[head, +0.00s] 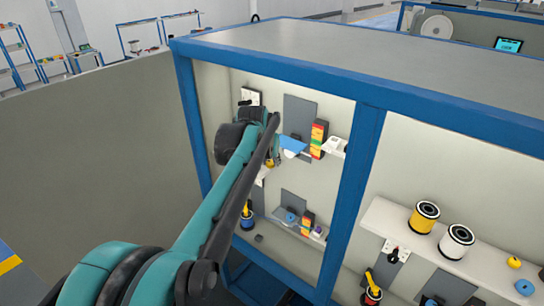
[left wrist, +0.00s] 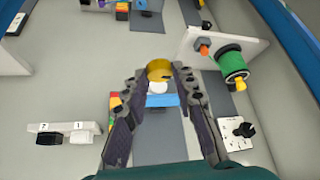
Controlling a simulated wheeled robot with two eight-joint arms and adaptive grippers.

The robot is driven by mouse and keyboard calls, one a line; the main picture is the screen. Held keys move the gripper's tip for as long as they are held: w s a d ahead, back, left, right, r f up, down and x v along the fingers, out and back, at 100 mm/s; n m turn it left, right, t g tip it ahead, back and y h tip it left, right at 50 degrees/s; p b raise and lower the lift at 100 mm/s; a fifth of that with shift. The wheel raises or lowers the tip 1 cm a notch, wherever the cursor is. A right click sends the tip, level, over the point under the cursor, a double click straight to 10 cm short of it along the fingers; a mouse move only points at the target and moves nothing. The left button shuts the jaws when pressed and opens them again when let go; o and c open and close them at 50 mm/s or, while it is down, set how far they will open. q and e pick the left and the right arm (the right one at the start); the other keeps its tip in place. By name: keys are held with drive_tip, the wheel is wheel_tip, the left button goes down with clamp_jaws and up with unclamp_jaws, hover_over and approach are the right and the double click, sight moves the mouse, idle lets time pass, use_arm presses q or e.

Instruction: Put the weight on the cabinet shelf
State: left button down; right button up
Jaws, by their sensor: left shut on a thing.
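A gold, round weight (left wrist: 159,68) sits between the fingertips of my left gripper (left wrist: 161,75) in the left wrist view, and the fingers are shut on it. In the head view my left gripper (head: 273,158) is inside the left bay of the blue-framed cabinet (head: 183,110), and the weight (head: 269,163) shows as a small gold spot. The upper cabinet shelf (head: 334,147) is white and partly hidden by my left arm. The weight appears apart from the shelf, though the exact gap is hard to tell. My right gripper is in neither view.
The upper shelf carries a blue piece (head: 293,143) and stacked coloured boxes (head: 318,138). A lower shelf holds similar items. The cabinet's blue middle post (head: 352,200) is right of my arm.

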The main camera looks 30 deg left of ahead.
use_arm(q)
drive_tip(key=c, duration=1.8)
unclamp_jaws()
drive_tip(key=c, duration=0.4)
